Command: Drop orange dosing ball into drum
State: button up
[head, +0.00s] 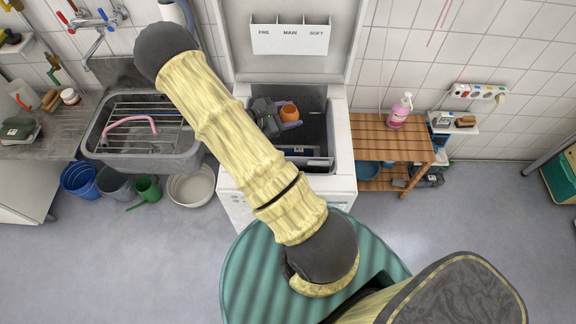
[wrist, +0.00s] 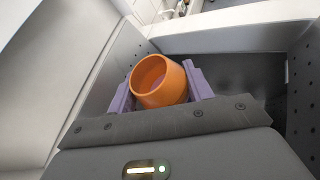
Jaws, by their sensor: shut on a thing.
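The orange dosing ball (head: 289,112) is a small open-topped cup in the head view. It also shows in the wrist view (wrist: 160,80), tilted, with its opening facing up and left. My gripper (head: 287,118) is shut on it, with one purple finger on each side. My gripper and the ball are within the opening of the top-loading washer (head: 341,150), whose lid (head: 290,70) stands raised behind. Perforated metal drum walls (wrist: 122,68) show around the ball in the wrist view. The ball appears apart from the drum floor, which is mostly hidden by my gripper.
A wooden slatted shelf (head: 375,145) with a pink bottle (head: 400,110) stands right of the washer. A sink (head: 143,135) with a draining rack is on the left. Buckets (head: 80,180) and a white basin (head: 191,186) sit on the floor below it.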

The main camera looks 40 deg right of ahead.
notch_tip(320, 180, down, 4)
jog(key=b, duration=0.2)
jog(key=shift+w+f+b, duration=0.1)
jog(key=shift+f+b, duration=0.05)
jog(key=shift+b, duration=0.15)
jog(key=shift+d+f, duration=0.1)
jog(key=shift+f, duration=0.2)
jog(key=o, duration=1.1)
jog(key=shift+a, duration=0.2)
jog(key=b+v, duration=0.1)
jog(key=v, duration=1.6)
jog(key=shift+a, duration=0.25)
